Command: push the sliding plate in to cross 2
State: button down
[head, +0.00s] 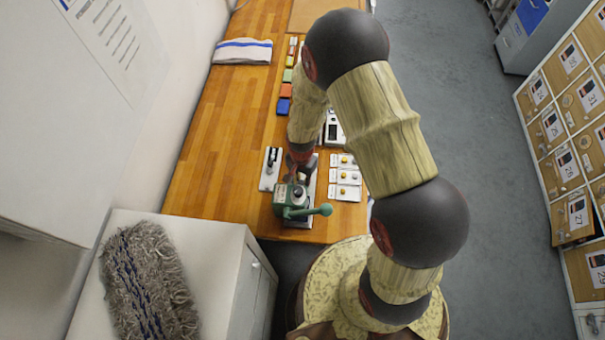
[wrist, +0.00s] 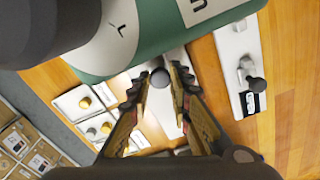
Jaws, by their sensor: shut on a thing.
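My gripper (wrist: 160,82) reaches down over the bench at the green press (head: 291,196). In the wrist view its two fingers close around a small dark round knob (wrist: 159,77). A pale strip (wrist: 164,108) shows between the fingers below the knob; it looks like the sliding plate, mostly hidden by the fingers and the press. The press's green body (wrist: 120,62) fills the top of the wrist view, close to the fingertips. In the head view my gripper (head: 299,168) is just behind the press and hides the knob. I cannot make out any numbered crosses.
A white plate with a black-knobbed lever (head: 270,168) lies left of the press. White cards with gold and silver buttons (head: 345,177) lie to its right. The press's green handle (head: 324,210) sticks out right. Coloured blocks (head: 284,106) and a folded towel (head: 242,51) lie farther back.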

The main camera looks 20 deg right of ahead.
jog(key=shift+s, duration=0.15)
jog(key=c, duration=1.9)
grip_release()
jog(key=shift+s+a, duration=0.1)
jog(key=shift+a, duration=0.1)
jog(key=shift+o, duration=1.4)
jog(key=shift+r, duration=0.1)
notch_tip(320, 180, up, 12)
